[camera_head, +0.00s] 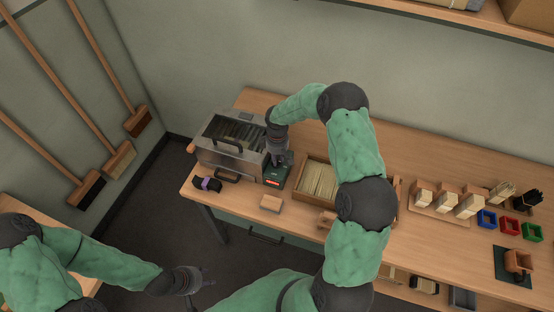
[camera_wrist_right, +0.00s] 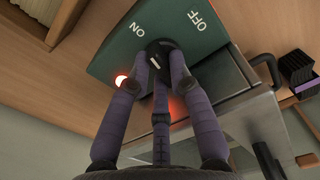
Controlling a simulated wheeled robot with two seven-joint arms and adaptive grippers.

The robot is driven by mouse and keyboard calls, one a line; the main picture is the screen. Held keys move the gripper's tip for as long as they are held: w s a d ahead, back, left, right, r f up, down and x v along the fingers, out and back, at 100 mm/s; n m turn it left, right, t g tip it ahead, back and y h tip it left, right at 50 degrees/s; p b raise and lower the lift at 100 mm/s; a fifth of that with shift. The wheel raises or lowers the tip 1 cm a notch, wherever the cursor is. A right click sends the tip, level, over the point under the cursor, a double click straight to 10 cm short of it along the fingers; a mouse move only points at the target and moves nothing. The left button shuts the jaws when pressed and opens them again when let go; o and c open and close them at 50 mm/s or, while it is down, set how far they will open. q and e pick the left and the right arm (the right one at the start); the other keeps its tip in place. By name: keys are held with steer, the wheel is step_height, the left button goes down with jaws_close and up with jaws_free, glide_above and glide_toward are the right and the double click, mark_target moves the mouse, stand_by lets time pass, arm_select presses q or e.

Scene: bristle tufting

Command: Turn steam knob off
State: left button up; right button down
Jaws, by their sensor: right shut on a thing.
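The steam knob (camera_wrist_right: 158,48) is black with a white mark and sits on a green panel (camera_wrist_right: 215,50) lettered ON and OFF. A red lamp (camera_wrist_right: 121,80) glows on the panel beside the ON side. My right gripper (camera_wrist_right: 162,68) is shut on the knob, its purple-grey fingers around it. I cannot tell exactly where the mark points. In the head view the right gripper (camera_head: 280,160) reaches down onto the green panel (camera_head: 279,180), hiding the knob. My left gripper (camera_head: 200,279) hangs over the floor, away from the bench; its fingers are too small to judge.
A metal steam box (camera_head: 205,156) with a windowed lid and handles stands left of the panel. A wooden box of bristles (camera_head: 319,180) stands right of it.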

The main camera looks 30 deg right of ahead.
mark_target(278, 160)
steer(key=m+b, duration=0.2)
steer(key=m, duration=0.1)
steer(key=shift+m, duration=0.3)
steer(key=m+b, duration=0.2)
steer(key=m, duration=0.2)
steer(key=shift+s+m+b, duration=0.1)
steer(key=shift+m+b, duration=0.2)
steer(key=m+b, duration=0.2)
steer(key=m, duration=0.2)
steer(key=shift+s, duration=0.1)
steer(key=shift+m+b, duration=0.5)
steer(key=shift+m, duration=1.2)
steer(key=shift+r, duration=0.1)
steer(key=c, duration=1.4)
jaws_free()
step_height(278, 160, up, 12)
